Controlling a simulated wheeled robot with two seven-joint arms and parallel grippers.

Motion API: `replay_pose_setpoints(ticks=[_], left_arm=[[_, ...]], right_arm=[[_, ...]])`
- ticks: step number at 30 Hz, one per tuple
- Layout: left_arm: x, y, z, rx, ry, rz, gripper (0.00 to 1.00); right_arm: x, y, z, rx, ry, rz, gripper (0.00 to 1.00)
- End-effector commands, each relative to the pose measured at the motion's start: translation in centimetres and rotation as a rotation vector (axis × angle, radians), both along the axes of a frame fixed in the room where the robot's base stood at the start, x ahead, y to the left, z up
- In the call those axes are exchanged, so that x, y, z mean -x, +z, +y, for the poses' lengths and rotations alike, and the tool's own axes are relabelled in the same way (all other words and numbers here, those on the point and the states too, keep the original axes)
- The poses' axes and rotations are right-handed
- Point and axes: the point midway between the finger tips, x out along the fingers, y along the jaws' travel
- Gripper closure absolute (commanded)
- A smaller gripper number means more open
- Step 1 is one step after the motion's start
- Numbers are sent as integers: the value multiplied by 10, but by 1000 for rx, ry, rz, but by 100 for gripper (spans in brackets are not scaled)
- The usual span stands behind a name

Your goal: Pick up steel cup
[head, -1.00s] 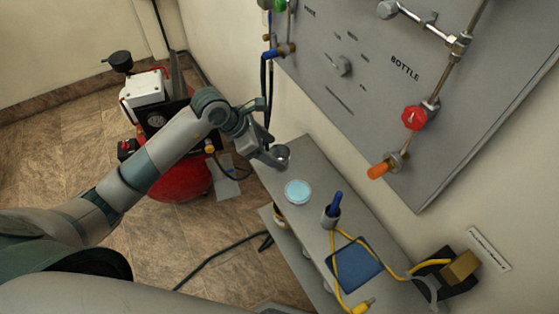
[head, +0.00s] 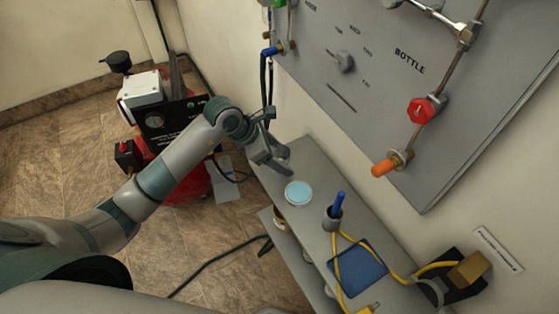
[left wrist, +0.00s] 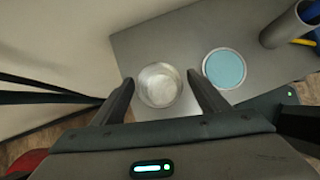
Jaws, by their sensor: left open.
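The steel cup (left wrist: 160,86) stands upright on the grey shelf (left wrist: 150,47) in the left wrist view, seen from above and looking empty. My left gripper (left wrist: 159,87) is open, with one finger on each side of the cup; I cannot tell whether they touch it. In the head view my left gripper (head: 274,160) is at the far end of the shelf and hides the cup. My right gripper is not in view.
A round blue-topped dish (head: 298,192) sits close beside the cup. A grey holder (head: 332,218) with a blue-handled tool, a blue mat (head: 360,268) and a yellow cable share the shelf. The wall panel (head: 370,90) rises behind; a red compressor (head: 187,180) stands left.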

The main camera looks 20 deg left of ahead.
Motion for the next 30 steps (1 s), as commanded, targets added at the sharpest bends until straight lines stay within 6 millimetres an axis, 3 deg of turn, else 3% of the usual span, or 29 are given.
replay_pose_setpoints(ticks=[8, 13, 23, 30], left_arm=[[0, 0, 0, 0, 0, 0, 34], [0, 0, 0, 0, 0, 0, 75], [0, 2, 0, 0, 0, 0, 76], [0, 19, 1, -2, 0, -1, 76]], right_arm=[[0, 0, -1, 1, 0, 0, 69], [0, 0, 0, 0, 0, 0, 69], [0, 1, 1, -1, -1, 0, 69], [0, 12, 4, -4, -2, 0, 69]])
